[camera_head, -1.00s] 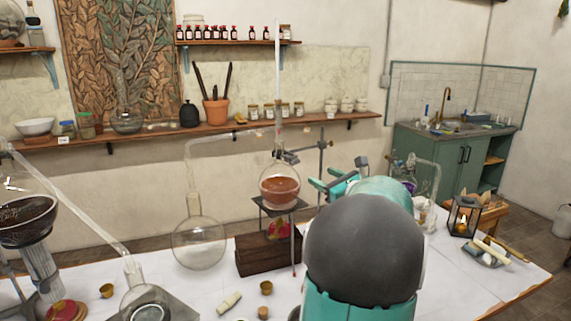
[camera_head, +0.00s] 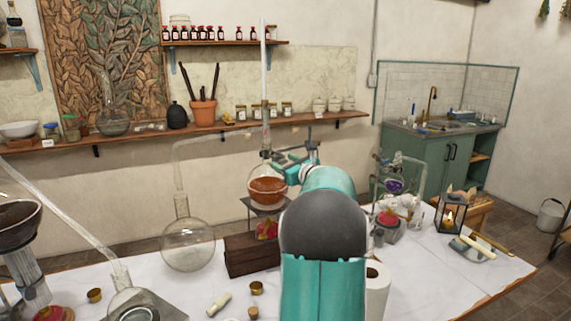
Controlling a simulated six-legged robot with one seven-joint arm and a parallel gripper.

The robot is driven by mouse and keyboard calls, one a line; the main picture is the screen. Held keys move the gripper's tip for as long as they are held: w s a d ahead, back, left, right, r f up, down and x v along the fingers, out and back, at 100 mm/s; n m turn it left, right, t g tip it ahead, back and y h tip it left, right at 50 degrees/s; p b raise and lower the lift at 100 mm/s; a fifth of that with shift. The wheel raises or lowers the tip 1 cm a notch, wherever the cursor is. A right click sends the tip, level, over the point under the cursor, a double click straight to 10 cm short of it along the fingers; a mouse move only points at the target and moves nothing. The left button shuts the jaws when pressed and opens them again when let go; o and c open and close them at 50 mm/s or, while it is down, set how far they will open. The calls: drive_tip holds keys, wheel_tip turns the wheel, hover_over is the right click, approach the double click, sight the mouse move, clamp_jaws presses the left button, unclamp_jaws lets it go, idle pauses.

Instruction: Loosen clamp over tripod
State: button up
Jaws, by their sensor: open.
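A round flask of orange-brown liquid (camera_head: 267,191) sits on the tripod (camera_head: 248,203), over a red-and-yellow burner (camera_head: 267,229). The tripod's right side is hidden behind my arm. A dark clamp (camera_head: 271,155) holds the flask's neck, beside a tall glass tube. The clamp's stand (camera_head: 311,150) rises just behind my gripper. My teal gripper (camera_head: 283,167) is open at the clamp, overlapping its right part in the picture. I cannot tell whether the fingers touch the clamp or surround its screw.
A paper roll (camera_head: 376,291) stands right of my arm. More glassware (camera_head: 394,185) and a lit lantern (camera_head: 449,214) are at the right. The front right of the white tabletop is mostly clear.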

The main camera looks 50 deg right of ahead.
drive_tip(key=c, duration=1)
